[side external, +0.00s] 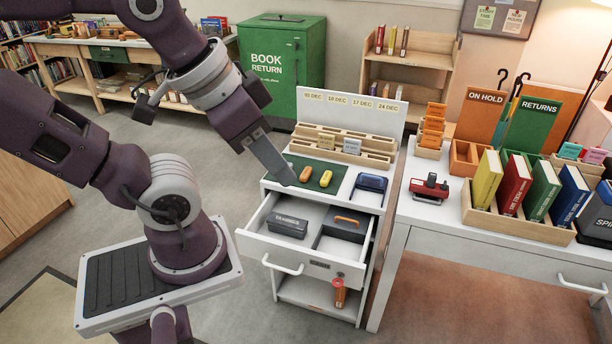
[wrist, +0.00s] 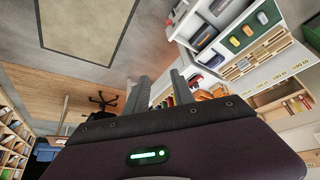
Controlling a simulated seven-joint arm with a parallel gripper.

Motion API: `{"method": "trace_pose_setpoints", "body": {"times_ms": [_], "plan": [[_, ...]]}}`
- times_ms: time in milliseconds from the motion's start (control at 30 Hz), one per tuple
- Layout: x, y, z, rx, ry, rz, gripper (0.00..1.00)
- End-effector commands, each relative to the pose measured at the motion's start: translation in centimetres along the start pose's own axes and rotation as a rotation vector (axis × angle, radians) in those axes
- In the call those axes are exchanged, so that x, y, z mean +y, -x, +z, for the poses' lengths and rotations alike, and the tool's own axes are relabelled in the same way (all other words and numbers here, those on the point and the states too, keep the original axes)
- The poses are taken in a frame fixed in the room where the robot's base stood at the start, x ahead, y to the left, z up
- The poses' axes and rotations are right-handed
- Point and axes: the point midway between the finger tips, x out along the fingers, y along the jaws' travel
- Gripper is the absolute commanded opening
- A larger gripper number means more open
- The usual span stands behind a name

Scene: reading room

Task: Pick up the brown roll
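The brown roll (side external: 305,173), orange-brown in colour, lies on a green mat (side external: 299,161) on top of the white cabinet, beside a yellow roll (side external: 326,178). It also shows in the wrist view (wrist: 249,30), between the yellow roll and a grey one (wrist: 235,42). The side view does not show the grey roll clearly. My gripper (side external: 286,177) overlaps the mat's left part in the side view. In the wrist view my gripper's two fingers (wrist: 157,85) stand apart with nothing between them, and the rolls lie well off to the upper right, clear of them.
The cabinet's drawer (side external: 267,252) is pulled open, with a dark tin (side external: 287,222) and a dark tray (side external: 343,224) inside. A wooden card rack (side external: 342,150) stands behind the mat, and a blue stamp pad (side external: 370,184) lies to its right.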

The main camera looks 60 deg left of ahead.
Motion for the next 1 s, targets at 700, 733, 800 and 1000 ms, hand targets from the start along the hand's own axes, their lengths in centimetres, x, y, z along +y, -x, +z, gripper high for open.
{"method": "trace_pose_setpoints", "body": {"times_ms": [700,733,800,1000], "plan": [[-1.0,-0.8,-2.3,-0.012,0.038,-0.031,0.49],[-1.6,-1.3,-3.6,-0.017,0.06,-0.049,0.49],[-4.1,-3.5,-7.5,-0.033,0.129,-0.099,0.49],[-16.6,-14.2,-15.7,-0.07,0.339,-0.229,0.49]]}}
